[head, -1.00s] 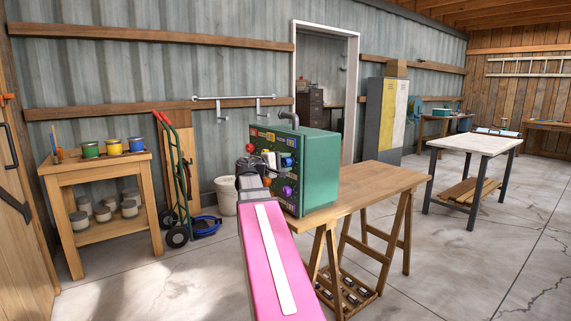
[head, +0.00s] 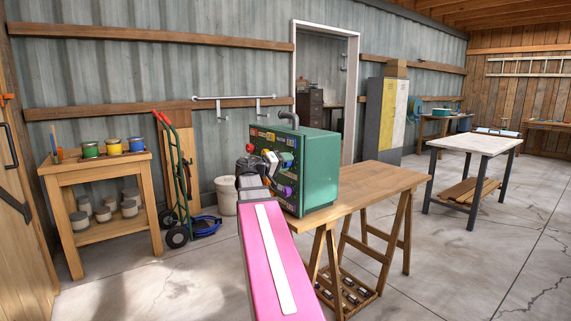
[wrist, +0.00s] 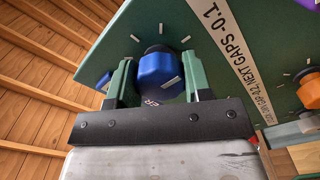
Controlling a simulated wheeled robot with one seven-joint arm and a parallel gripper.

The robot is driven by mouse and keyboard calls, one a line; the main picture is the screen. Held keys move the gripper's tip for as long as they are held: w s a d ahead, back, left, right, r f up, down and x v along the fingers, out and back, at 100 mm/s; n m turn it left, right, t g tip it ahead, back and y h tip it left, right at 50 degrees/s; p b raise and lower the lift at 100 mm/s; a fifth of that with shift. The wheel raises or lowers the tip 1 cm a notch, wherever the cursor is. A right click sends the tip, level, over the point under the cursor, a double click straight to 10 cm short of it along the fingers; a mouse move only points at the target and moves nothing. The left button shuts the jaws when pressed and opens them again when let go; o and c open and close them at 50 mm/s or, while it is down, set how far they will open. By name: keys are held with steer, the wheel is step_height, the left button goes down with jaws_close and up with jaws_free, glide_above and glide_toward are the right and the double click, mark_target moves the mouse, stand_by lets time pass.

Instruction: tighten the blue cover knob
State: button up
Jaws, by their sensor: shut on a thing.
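The blue cover knob (wrist: 160,76) is on the dark green panel face in the wrist view, with a short white mark on its front. My gripper (wrist: 158,82) has a green finger on each side of it and is shut on it. In the head view my gripper (head: 272,159) is at the left face of the green machine (head: 318,175), among its coloured knobs. My gripper and wrist hide part of that face, and the blue knob is hard to make out there.
The machine stands on a wooden trestle table (head: 378,187). Another knob (wrist: 311,92) and a white label strip (wrist: 240,52) are beside the held knob. A hand truck (head: 176,180) and a paint bench (head: 100,167) stand left.

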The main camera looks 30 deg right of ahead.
stand_by(0.5)
steer(key=o, duration=0.9)
steer(key=a, duration=0.7)
steer(key=s+a, duration=0.1)
steer(key=a, duration=0.2)
steer(key=shift+a, duration=0.4)
steer(key=a+f+n+y, duration=0.1)
steer(key=a+f+y, duration=0.15)
steer(key=f, duration=0.55)
steer(key=a+f+n+y, duration=0.2)
steer(key=f+y, duration=0.1)
steer(key=f, duration=0.5)
steer(key=s+a+f+n+y, duration=0.1)
steer(key=s+a+f+y, duration=0.2)
steer(key=a+f, duration=0.4)
steer(key=s+a+f+n+g+y, duration=0.1)
steer(key=s+a+f+y, duration=0.2)
steer(key=f, duration=0.9)
steer(key=s+a+f+y, duration=0.4)
steer(key=a+f+y, duration=0.2)
steer(key=a+f, duration=0.4)
steer(key=shift+s+a+f+n+g+y, duration=0.1)
steer(key=shift+a+f+n+g+y, duration=0.15)
steer(key=shift+a+n, duration=0.2)
